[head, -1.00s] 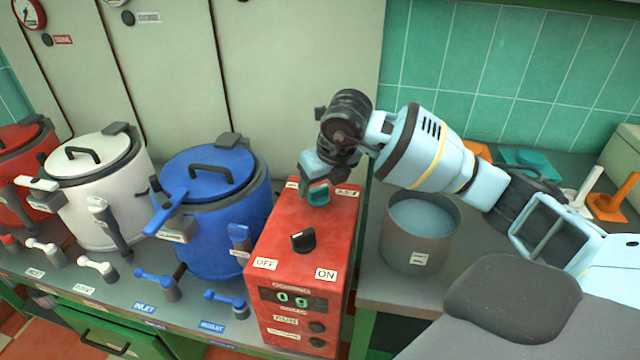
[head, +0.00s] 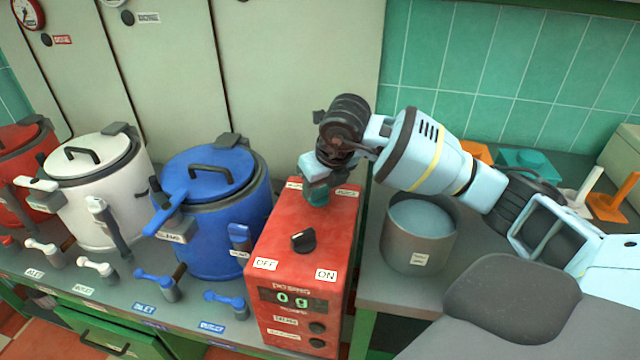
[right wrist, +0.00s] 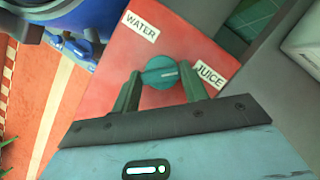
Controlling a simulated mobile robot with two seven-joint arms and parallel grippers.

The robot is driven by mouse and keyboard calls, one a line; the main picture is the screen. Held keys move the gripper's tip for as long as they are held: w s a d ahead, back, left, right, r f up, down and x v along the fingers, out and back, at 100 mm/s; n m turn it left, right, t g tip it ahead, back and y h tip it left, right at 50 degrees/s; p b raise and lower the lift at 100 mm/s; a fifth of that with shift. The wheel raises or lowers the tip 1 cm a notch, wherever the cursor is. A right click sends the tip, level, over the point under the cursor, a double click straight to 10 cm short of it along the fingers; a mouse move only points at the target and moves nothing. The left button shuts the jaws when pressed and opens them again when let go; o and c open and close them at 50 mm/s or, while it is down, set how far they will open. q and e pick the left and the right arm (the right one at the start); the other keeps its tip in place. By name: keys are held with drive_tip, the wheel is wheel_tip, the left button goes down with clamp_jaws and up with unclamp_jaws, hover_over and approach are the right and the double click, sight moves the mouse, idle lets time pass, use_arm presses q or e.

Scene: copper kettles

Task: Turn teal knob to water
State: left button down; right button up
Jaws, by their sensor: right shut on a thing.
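The teal knob (right wrist: 160,72) sits on top of the red dosing box (head: 295,270), between a WATER label (right wrist: 141,25) at upper left and a JUICE label (right wrist: 210,75) at right in the right wrist view. Its pale mark points right, toward the JUICE side. My right gripper (right wrist: 161,86) is shut on the knob, one dark green finger on each side. In the head view my right gripper (head: 318,188) comes down on the back of the box and mostly hides the knob. My left gripper is not in view.
A black knob (head: 303,240) between OFF and ON labels is in front of the gripper. A blue kettle (head: 210,235) stands close left of the box. A grey pot (head: 418,250) stands at right under my forearm.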

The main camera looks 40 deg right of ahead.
drive_tip(key=n+y, duration=0.2)
drive_tip(key=n, duration=0.2)
drive_tip(key=shift+d+n, duration=0.15)
drive_tip(key=shift+n, duration=0.25)
drive_tip(key=n, duration=0.2)
drive_tip(key=n+g+y, duration=0.1)
drive_tip(key=n, duration=0.1)
drive_tip(key=shift+w+d+y, duration=0.1)
drive_tip(key=shift+y, duration=0.2)
drive_tip(key=n+g, duration=0.1)
drive_tip(key=n, duration=0.1)
drive_tip(key=n+y+b, duration=0.1)
drive_tip(key=n, duration=0.1)
drive_tip(key=shift+w+n+g, duration=0.1)
drive_tip(key=shift+n+g, duration=0.3)
drive_tip(key=shift+w+n+g+b, duration=0.1)
drive_tip(key=shift+n+g+b, duration=0.45)
drive_tip(key=shift+n, duration=1.45)
drive_tip(key=o, duration=1)
